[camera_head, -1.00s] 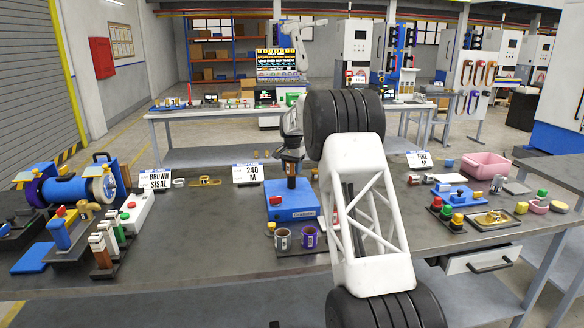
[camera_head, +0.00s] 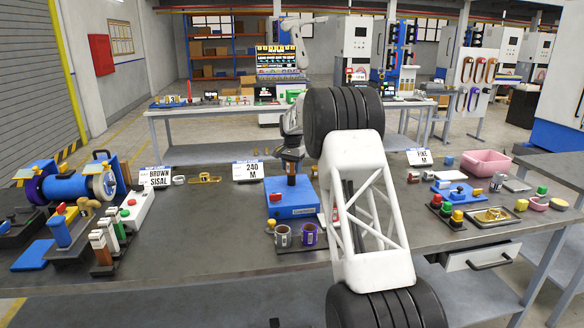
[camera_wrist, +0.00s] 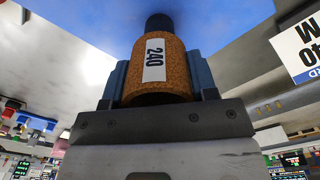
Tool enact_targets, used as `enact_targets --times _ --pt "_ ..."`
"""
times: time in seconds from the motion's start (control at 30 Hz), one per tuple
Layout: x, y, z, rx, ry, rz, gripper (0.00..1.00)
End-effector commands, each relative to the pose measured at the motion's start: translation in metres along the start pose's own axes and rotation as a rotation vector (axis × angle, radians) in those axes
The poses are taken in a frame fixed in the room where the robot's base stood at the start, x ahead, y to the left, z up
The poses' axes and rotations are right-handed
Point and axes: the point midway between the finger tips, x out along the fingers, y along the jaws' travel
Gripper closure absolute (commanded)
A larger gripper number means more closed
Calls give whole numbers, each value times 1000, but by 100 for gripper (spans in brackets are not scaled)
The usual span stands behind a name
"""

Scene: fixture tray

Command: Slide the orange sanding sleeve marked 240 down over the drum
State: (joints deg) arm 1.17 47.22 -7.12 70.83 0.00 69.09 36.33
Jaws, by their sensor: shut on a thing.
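The orange sanding sleeve (camera_wrist: 175,85) with a white label reading 240 is between the blue-grey fingers of my gripper (camera_wrist: 160,82) in the wrist view. My gripper is shut on it. The dark drum (camera_wrist: 158,22) shows beyond the sleeve, in line with it. I cannot tell whether the sleeve's far end is around the drum or just short of it. In the head view my gripper (camera_head: 291,155) is right above the drum (camera_head: 291,181), which stands upright on a blue base (camera_head: 292,205). The sleeve is not clearly visible there.
A sign reading 240 M (camera_head: 247,171) stands left of the base. A grey cup-like piece (camera_head: 282,237) and a purple one (camera_head: 308,235) stand in front of it. A blue machine (camera_head: 70,187) is at left, and a pink bin (camera_head: 486,163) at right.

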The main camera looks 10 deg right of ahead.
Motion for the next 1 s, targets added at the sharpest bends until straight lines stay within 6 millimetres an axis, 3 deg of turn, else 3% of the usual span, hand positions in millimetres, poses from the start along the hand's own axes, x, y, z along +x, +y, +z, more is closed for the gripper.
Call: enact_targets --times 1.0 --pt "20 0 0 0 0 0 60"
